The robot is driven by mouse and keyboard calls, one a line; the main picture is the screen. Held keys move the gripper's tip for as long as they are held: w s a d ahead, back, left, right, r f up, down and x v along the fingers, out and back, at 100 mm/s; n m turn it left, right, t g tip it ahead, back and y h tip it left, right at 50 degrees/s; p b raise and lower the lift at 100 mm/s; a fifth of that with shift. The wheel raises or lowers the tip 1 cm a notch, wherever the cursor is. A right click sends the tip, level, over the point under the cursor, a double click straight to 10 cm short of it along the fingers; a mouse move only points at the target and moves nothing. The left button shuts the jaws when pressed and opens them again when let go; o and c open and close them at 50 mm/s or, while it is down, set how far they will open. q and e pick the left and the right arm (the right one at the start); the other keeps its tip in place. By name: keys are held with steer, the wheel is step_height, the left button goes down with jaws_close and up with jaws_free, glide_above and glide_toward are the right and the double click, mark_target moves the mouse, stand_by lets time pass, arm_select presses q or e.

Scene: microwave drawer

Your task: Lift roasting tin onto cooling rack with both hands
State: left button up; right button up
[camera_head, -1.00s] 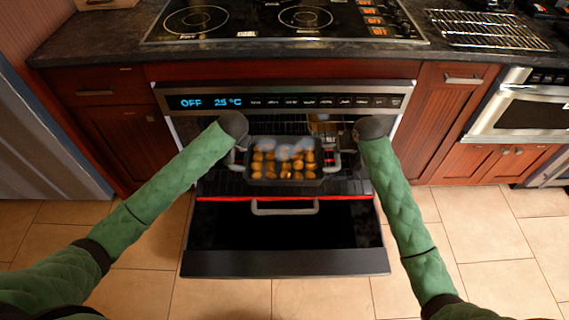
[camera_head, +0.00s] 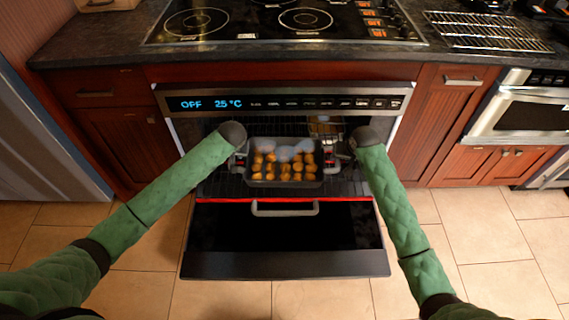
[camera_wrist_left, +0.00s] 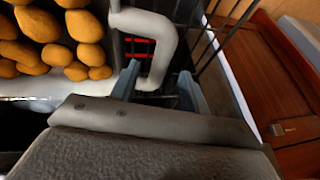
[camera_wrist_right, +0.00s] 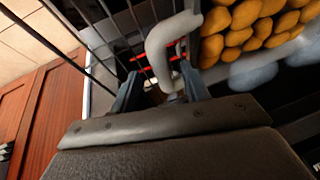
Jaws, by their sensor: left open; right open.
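The dark roasting tin (camera_head: 286,184) sits on the pulled-out oven rack, full of golden potatoes, with pale steam-like puffs above its back part. It has a grey loop handle at each end. My left gripper (camera_wrist_left: 158,88) is open, with the left handle (camera_wrist_left: 152,24) between its fingers in the left wrist view. My right gripper (camera_wrist_right: 158,88) is open, with the right handle (camera_wrist_right: 160,48) between its fingers in the right wrist view. In the head view my wrists hide much of both grippers. The wire cooling rack (camera_head: 487,30) lies empty on the counter at the right.
The oven door (camera_head: 285,264) is lowered open below the tin. A cooktop (camera_head: 285,22) is on the counter above the oven. A second oven (camera_head: 530,108) stands at the right. The tiled floor in front is clear.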

mark_target(336, 162)
arm_select(q)
steer(key=shift+x, duration=3)
arm_select(e)
steer(key=shift+x, duration=3.05)
arm_select(q)
jaws_close()
arm_select(e)
jaws_close()
arm_select(q)
steer(key=shift+w+r, duration=0.1)
steer(key=shift+r, duration=0.05)
arm_select(e)
steer(key=shift+r, duration=0.1)
